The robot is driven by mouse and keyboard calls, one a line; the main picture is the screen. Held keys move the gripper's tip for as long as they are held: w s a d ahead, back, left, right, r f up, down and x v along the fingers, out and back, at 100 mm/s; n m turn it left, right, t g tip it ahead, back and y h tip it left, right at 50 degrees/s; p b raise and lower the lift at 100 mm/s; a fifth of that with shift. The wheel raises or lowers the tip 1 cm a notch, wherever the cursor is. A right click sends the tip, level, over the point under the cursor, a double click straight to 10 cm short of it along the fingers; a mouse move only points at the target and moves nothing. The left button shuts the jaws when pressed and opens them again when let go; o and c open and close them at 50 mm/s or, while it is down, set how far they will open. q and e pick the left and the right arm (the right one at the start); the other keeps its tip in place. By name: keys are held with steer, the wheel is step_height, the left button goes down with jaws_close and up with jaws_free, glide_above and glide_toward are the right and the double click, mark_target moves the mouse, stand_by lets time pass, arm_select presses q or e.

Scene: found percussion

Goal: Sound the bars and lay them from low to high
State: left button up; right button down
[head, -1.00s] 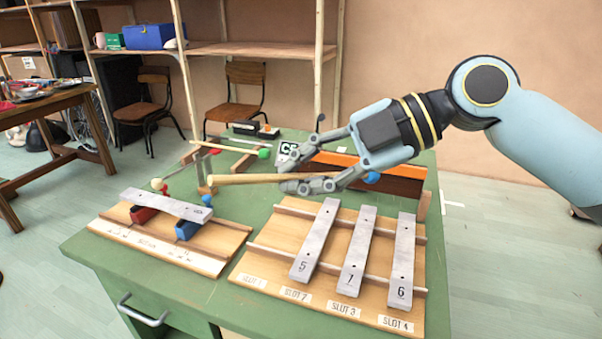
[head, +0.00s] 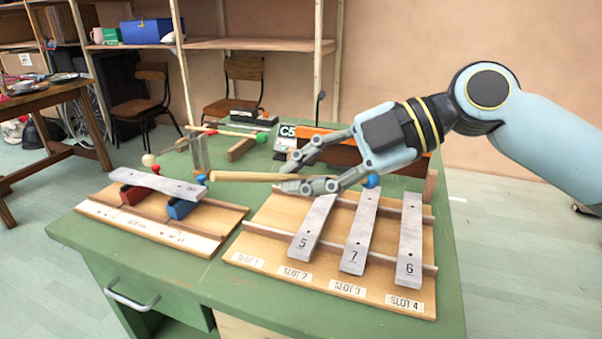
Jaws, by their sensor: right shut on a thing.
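My right gripper (head: 307,172) is shut on a mallet (head: 246,177). Its wooden handle points left and its blue head (head: 371,181) shows on the right, beyond the fingers. The mallet is above the table, behind the slot board. One grey metal bar (head: 158,183) lies across a red support (head: 132,194) and a blue support (head: 181,208) on the left board. Three bars, marked 5 (head: 312,228), 7 (head: 359,232) and 6 (head: 410,238), lie on the slot board (head: 258,243) at slots 2, 3 and 4. Slot 1 is empty. My left gripper is out of view.
A small display reading C5 (head: 288,131) and an orange-brown box (head: 333,152) stand behind the gripper. A green-headed mallet (head: 262,137) rests on a stand at the back. The green table (head: 85,240) has free room at its left front.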

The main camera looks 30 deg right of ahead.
arm_select(q)
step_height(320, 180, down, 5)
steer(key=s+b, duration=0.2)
steer(key=b, duration=0.2)
arm_select(e)
step_height(320, 180, down, 5)
steer(key=d+y, duration=0.1)
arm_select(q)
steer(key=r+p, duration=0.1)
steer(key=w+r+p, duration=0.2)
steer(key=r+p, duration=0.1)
arm_select(e)
step_height(320, 180, up, 7)
steer(key=shift+w+d+f+m, duration=0.15)
steer(key=shift+w+f+m, duration=0.05)
steer(key=shift+m, duration=0.2)
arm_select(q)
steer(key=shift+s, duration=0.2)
